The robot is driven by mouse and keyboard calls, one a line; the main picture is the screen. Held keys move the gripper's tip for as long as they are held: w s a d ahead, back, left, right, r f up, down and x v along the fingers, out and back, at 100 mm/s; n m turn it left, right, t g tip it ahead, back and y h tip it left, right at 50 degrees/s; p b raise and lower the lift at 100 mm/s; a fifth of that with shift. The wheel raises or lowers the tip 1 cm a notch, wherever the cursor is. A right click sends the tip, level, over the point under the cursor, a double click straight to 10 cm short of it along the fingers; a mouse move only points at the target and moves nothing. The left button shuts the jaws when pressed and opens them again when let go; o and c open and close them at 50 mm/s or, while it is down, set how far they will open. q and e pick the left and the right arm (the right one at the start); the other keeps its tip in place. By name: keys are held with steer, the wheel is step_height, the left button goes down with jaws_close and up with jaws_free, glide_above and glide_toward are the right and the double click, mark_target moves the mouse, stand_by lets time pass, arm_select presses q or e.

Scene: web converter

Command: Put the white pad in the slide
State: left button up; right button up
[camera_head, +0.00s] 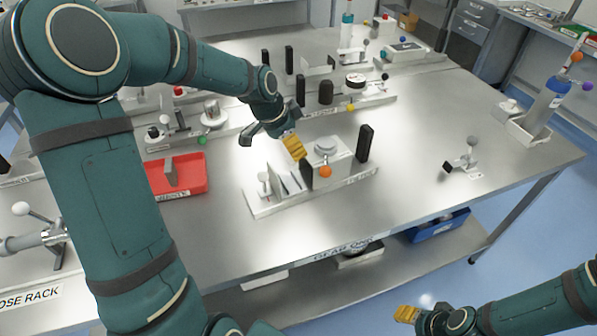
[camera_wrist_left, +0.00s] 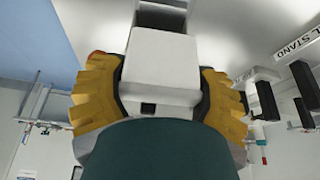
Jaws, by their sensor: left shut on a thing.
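My left gripper (camera_head: 292,147) has its yellow fingers low over the steel table, at the upper left of a white fixture. In the left wrist view the fingers (camera_wrist_left: 160,85) are closed on the sides of a white block (camera_wrist_left: 160,60), which looks like the white pad. In the head view I cannot pick the pad out from the fixture behind and beside the fingers. The fixture (camera_head: 262,207) has a white block with a round top, an orange ball and black posts; I cannot tell which part is the slide. My right gripper (camera_head: 408,313) is at the lower right, its opening unclear.
A red tray (camera_head: 190,186) lies left of the fixture. A rack with black posts and knobs (camera_head: 350,100) stands behind. A small clamp-like piece (camera_head: 463,160) and a bottle on a stand (camera_head: 552,95) are to the right. The table between is clear.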

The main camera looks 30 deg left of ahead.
arm_select(q)
glide_above(296, 178)
steer(key=s, duration=0.1)
steer(key=f, duration=0.5)
steer(key=shift+a+f+b, duration=0.15)
steer(key=shift+a+b, duration=0.15)
steer(key=shift+a, duration=0.1)
step_height(296, 178, down, 4)
steer(key=shift+f, duration=0.1)
steer(key=shift+w+f, duration=0.15)
steer(key=shift+f, duration=0.1)
steer(key=shift+f+b, duration=0.1)
steer(key=shift+b, duration=0.3)
steer(key=o, duration=1)
